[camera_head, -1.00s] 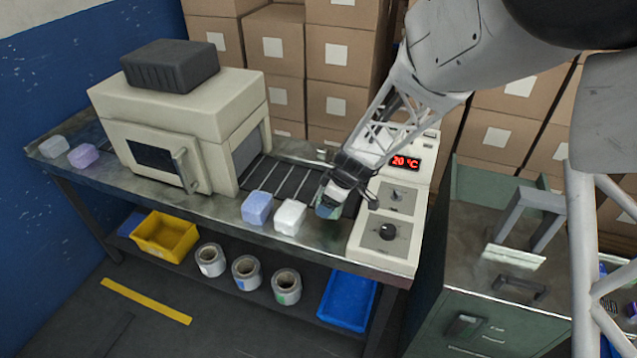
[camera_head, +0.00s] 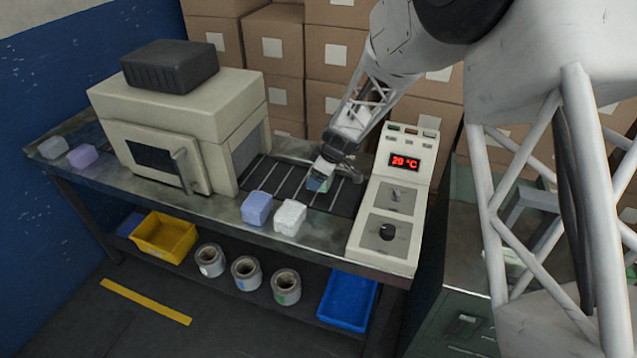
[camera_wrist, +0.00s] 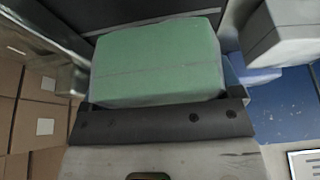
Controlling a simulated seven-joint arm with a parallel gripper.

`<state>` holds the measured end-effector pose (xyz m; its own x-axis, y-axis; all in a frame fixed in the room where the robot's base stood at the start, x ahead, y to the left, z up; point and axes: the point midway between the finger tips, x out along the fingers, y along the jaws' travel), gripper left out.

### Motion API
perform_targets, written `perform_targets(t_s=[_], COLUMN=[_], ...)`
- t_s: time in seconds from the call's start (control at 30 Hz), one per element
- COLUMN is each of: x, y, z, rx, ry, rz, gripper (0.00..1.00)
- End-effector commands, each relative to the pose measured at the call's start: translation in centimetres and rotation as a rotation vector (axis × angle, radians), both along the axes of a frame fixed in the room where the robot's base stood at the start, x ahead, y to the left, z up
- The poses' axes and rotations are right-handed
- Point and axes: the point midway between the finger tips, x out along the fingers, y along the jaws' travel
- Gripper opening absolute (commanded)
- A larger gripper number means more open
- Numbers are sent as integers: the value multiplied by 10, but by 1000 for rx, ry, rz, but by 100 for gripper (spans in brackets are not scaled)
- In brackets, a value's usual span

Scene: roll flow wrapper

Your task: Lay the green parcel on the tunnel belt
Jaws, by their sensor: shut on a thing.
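The green parcel (camera_wrist: 158,62) fills the upper middle of the wrist view, with a finger on each side. In the head view the parcel (camera_head: 318,184) is small and partly hidden under my gripper (camera_head: 322,174). My gripper is shut on it, over the right part of the tunnel belt (camera_head: 282,178). The belt is dark with pale crossbars and runs out of the cream tunnel (camera_head: 202,105). I cannot tell whether the parcel touches the belt.
A blue parcel (camera_head: 257,208) and a white parcel (camera_head: 290,217) lie on the bench's front strip. The control box (camera_head: 388,225), reading 20 °C, stands right of the belt. A purple parcel (camera_head: 82,156) and a pale one (camera_head: 53,147) lie left of the tunnel. Cartons stand behind.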

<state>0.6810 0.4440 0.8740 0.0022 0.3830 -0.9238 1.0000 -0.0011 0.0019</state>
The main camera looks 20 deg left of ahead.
Motion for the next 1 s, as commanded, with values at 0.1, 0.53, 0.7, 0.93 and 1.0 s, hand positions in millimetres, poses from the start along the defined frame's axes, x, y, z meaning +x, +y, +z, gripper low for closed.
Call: perform_targets(t_s=[0.1, 0.53, 0.7, 0.93, 1.0], x=[4, 4, 4, 4, 4], y=[2, 3, 3, 3, 3], z=[-1, -5, -20, -36, -36], rx=[-1, -1, -1, 0, 0], ry=[1, 2, 3, 1, 1], rz=[0, 1, 1, 0, 0], gripper=[51, 51, 51, 51, 51])
